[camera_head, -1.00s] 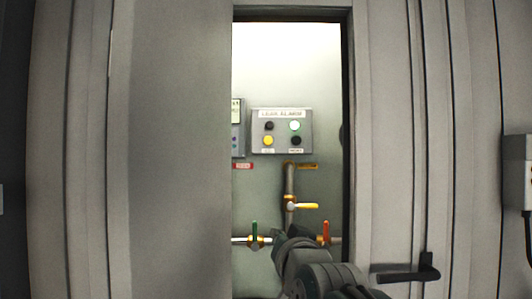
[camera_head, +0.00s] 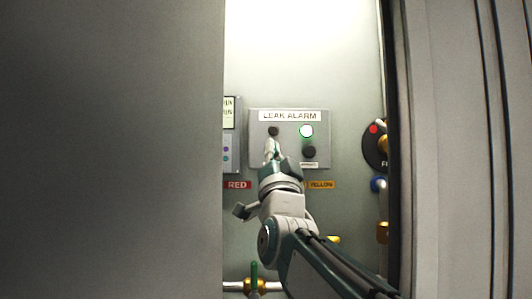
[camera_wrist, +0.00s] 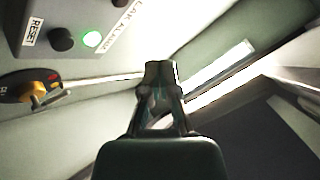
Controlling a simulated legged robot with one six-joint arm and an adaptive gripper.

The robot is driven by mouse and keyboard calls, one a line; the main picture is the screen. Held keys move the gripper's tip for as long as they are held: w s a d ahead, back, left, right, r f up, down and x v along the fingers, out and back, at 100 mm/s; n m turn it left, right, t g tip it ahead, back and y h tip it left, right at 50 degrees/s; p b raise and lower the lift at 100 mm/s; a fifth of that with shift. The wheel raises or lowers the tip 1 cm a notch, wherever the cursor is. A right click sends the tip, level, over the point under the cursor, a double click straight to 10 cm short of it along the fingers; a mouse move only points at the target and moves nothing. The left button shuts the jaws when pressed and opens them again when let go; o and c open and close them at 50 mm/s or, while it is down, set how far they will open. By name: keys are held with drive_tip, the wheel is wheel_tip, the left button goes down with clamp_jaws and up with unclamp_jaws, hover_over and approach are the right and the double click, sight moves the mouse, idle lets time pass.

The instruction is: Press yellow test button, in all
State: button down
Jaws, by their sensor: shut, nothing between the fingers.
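The grey leak alarm panel (camera_head: 256,120) is on the back wall inside the bay. It has a dark round fitting (camera_head: 273,131) at upper left, a white light ringed green (camera_head: 306,131) at upper right and a black button (camera_head: 309,151) at lower right. The yellow button, at lower left of the panel, is hidden behind my gripper (camera_head: 271,150). My gripper is shut and empty, its tips in front of that spot. I cannot tell whether they touch the panel. In the wrist view, my closed fingers (camera_wrist: 160,70) are at centre; the panel (camera_wrist: 28,14) is at upper left.
A large grey door panel (camera_head: 110,150) fills the left, and a door frame (camera_head: 398,150) stands at the right. A smaller meter box (camera_head: 231,150) is left of the alarm panel. A green-handled valve (camera_head: 254,275) is below, and a round dark gauge-like fitting (camera_head: 370,150) is at right.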

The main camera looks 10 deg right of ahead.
drive_tip(key=shift+s, duration=0.15)
drive_tip(key=w+d, duration=0.1)
drive_tip(key=w, duration=0.7)
drive_tip(key=shift+w+d, duration=0.4)
idle(1.2)
drive_tip(key=shift+w+d, duration=0.15)
drive_tip(key=shift+w, duration=0.2)
drive_tip(key=shift+w+d, duration=0.1)
drive_tip(key=shift+w, duration=0.35)
idle(0.6)
drive_tip(key=shift+s, duration=0.1)
drive_tip(key=shift+s+a+f, duration=0.1)
drive_tip(key=shift+s+a, duration=0.1)
drive_tip(key=shift+s, duration=0.6)
